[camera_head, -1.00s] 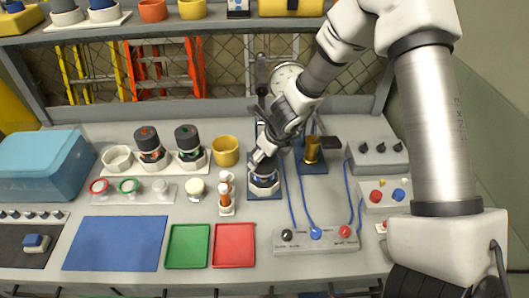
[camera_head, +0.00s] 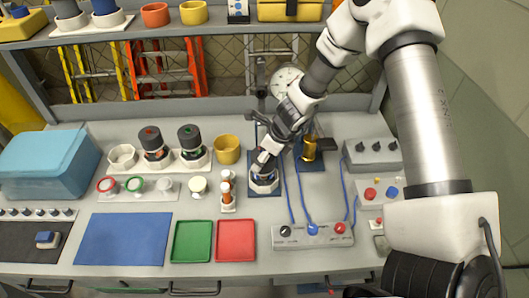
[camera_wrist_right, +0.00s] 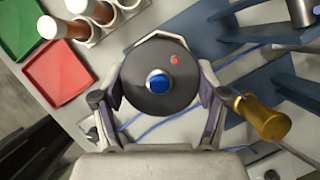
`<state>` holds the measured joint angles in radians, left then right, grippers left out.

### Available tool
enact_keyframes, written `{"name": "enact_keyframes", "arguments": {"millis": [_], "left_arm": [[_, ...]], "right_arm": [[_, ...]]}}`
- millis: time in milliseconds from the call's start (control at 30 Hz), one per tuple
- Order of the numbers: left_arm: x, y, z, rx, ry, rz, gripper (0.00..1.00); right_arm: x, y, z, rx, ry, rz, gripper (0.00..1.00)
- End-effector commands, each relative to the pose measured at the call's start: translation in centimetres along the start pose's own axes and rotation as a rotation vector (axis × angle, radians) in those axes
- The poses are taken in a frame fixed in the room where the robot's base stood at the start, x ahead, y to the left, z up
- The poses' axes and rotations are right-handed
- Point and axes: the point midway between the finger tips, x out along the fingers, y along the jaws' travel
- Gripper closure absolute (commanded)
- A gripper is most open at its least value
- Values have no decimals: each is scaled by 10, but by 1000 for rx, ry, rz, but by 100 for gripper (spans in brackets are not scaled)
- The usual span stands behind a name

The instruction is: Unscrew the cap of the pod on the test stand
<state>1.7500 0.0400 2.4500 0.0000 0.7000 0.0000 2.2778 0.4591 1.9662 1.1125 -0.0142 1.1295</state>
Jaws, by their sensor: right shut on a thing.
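The pod (camera_head: 264,186) stands upright in its white holder on the test stand (camera_head: 257,134), a blue plate and column right of the yellow cup. Its cap (camera_wrist_right: 150,95) is a dark grey disc with a blue centre and a red dot in the right wrist view. My right gripper (camera_wrist_right: 158,92) points down over the pod, with one finger on each side of the cap, shut on it. In the head view the right gripper (camera_head: 265,164) hides most of the cap. My left gripper is not in view.
A brass-coloured cylinder (camera_head: 308,150) stands close right of the stand. Vials in a rack (camera_head: 228,208) stand close left. Blue cables run to a control box (camera_head: 312,236) in front. Two dark-capped pods (camera_head: 190,140) stand in a white rack further left. The blue mat (camera_head: 124,240) is bare.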

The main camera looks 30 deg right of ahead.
Motion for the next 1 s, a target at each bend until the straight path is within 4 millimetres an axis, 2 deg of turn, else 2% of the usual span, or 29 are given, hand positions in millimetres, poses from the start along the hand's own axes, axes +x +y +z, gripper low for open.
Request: {"name": "enact_keyframes", "arguments": {"millis": [1000], "left_arm": [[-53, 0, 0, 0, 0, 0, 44]], "right_arm": [[-1, 3, -2, -270, 4, 120, 57]]}}
